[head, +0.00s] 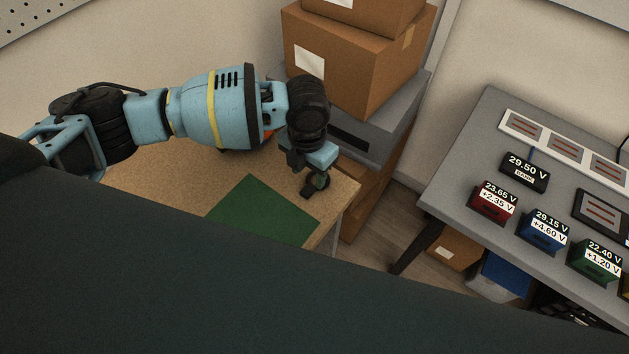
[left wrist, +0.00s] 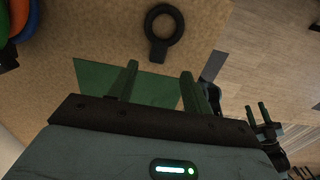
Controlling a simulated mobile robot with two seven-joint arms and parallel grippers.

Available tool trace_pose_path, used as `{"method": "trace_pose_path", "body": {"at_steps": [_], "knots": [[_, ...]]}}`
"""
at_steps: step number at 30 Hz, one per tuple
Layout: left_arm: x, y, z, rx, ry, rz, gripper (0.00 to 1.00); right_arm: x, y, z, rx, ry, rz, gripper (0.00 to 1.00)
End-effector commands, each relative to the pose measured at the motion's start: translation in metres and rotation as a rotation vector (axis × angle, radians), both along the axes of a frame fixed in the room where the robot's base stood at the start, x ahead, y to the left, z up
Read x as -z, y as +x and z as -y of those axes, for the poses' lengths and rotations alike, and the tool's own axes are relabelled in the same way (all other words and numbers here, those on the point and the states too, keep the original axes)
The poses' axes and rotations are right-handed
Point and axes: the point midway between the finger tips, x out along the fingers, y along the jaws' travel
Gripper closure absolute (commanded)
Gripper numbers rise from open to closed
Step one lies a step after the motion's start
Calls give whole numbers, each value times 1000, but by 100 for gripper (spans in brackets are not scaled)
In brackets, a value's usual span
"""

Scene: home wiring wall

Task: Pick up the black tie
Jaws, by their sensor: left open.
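The black tie lies on the wooden table as a dark ring with a short tab. In the left wrist view the tie (left wrist: 152,48) is at the top, its tab towards my gripper and the green mat. In the head view the tie (head: 307,192) is partly covered by my left gripper (head: 320,168). In the left wrist view my left gripper (left wrist: 160,70) is open and empty, its green fingers apart and short of the tie in the picture. My right gripper (left wrist: 258,108) shows at the right of that view, its two fingers apart.
A green mat (head: 262,213) lies on the wooden table (head: 155,180). Cardboard boxes (head: 365,55) stand behind on a grey case. A grey table (head: 455,160) at the right holds several voltage modules. Round coloured things (left wrist: 20,25) sit at the wrist view's upper left.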

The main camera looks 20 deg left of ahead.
Motion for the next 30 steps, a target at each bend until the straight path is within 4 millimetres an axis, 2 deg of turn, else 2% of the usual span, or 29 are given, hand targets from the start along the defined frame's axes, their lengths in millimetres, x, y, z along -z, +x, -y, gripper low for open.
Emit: {"method": "trace_pose_path", "body": {"at_steps": [2, 8, 18, 27, 28, 30], "knots": [[8, 0, 0, -1, 0, -2, 51, 2, -2, 0, 0, 0, -5, 64], [13, 0, 0, -1, -1, 0, 51, 2, -3, 0, 0, -1, -7, 64], [56, 4, -1, -1, -1, 0, 51, 2, -3, 0, 0, -1, -8, 64], [61, 5, -1, -1, -1, 2, 51, 2, -3, 0, 0, -1, -7, 64], [61, 5, -1, 0, -1, 2, 52, 2, -3, 0, 0, -1, -7, 64], [61, 5, -1, -1, -2, 2, 61, 2, -3, 0, 0, -1, -7, 64]]}}
